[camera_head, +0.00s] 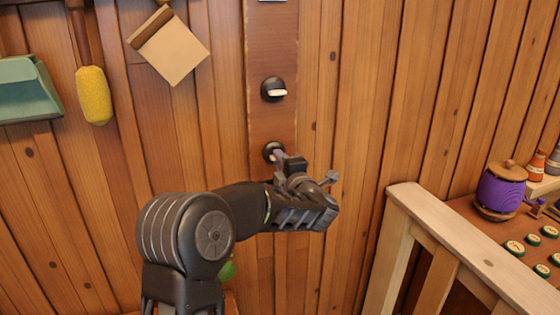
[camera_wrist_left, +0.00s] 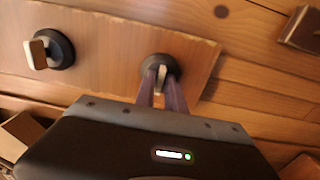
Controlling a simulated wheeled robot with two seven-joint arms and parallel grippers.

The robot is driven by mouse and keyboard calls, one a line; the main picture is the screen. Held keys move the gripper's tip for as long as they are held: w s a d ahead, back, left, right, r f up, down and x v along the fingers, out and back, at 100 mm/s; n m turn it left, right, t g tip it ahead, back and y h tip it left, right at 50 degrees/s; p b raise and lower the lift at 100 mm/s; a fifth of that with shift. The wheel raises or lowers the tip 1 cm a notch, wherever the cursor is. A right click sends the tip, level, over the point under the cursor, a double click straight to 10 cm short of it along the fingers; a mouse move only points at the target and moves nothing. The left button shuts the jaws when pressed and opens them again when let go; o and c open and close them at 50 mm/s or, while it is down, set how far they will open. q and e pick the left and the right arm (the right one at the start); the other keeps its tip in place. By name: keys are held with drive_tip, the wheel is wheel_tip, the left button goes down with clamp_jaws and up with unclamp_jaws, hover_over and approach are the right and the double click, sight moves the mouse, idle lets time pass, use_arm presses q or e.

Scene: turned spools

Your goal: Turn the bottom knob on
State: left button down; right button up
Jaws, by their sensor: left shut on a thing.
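The bottom knob (camera_head: 271,151) is a dark round base with a pale handle, low on a vertical brown board (camera_head: 270,120) on the wall. In the head view my left gripper (camera_head: 279,156) reaches it from the front and covers part of it. In the left wrist view the two fingers of my left gripper (camera_wrist_left: 162,85) are shut on the pale handle of the bottom knob (camera_wrist_left: 158,68). The upper knob (camera_head: 273,89) has its pale handle lying about level in the head view; it also shows in the left wrist view (camera_wrist_left: 48,49). My right gripper is out of view.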

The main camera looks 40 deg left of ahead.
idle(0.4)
use_arm(q)
drive_tip(key=shift+m+p, duration=4.3)
drive_tip(key=shift+m, duration=4.7)
drive_tip(key=shift+f, duration=0.1)
drive_tip(key=c, duration=1.4)
unclamp_jaws()
